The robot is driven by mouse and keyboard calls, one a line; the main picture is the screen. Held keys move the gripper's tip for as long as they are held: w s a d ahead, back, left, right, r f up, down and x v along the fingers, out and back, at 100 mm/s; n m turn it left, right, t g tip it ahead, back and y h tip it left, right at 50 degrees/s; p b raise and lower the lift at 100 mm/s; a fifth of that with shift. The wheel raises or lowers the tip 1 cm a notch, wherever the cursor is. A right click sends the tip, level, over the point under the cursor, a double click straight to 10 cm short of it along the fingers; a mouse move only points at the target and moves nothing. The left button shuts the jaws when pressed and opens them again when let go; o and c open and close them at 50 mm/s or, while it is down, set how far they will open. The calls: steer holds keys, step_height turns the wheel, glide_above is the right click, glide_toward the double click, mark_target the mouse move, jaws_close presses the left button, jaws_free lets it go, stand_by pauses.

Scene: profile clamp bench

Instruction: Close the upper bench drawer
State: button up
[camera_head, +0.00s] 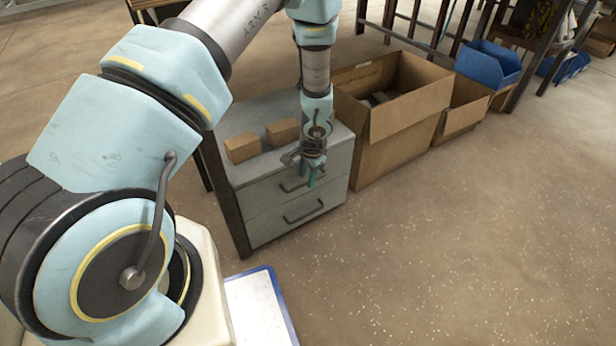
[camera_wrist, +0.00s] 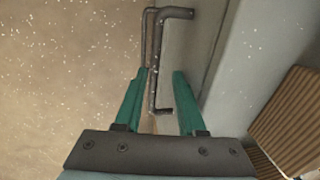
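The bench's upper drawer (camera_head: 262,198) is the top one of two grey drawers, with a dark bar handle (camera_head: 290,187). In the head view its front looks nearly in line with the lower drawer; I cannot tell whether a small gap is left. My gripper (camera_head: 311,180) points down at the right part of the upper drawer front. In the wrist view its two teal fingers (camera_wrist: 159,74) are apart, with a dark handle bar (camera_wrist: 161,70) showing between them. I cannot tell whether either finger touches the bar. The gripper hides part of the drawer front.
The lower drawer (camera_head: 272,226) has its own handle (camera_head: 304,213). Brown blocks (camera_head: 243,148) lie on the bench top (camera_head: 262,165). An open cardboard box (camera_head: 392,150) stands close on the right. The floor (camera_head: 430,245) in front is clear.

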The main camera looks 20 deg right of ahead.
steer(key=shift+o, duration=0.2)
steer(key=shift+s, duration=0.1)
step_height(320, 180, up, 11)
steer(key=s+p, duration=0.2)
steer(key=p, duration=0.1)
steer(key=shift+d+f, duration=0.2)
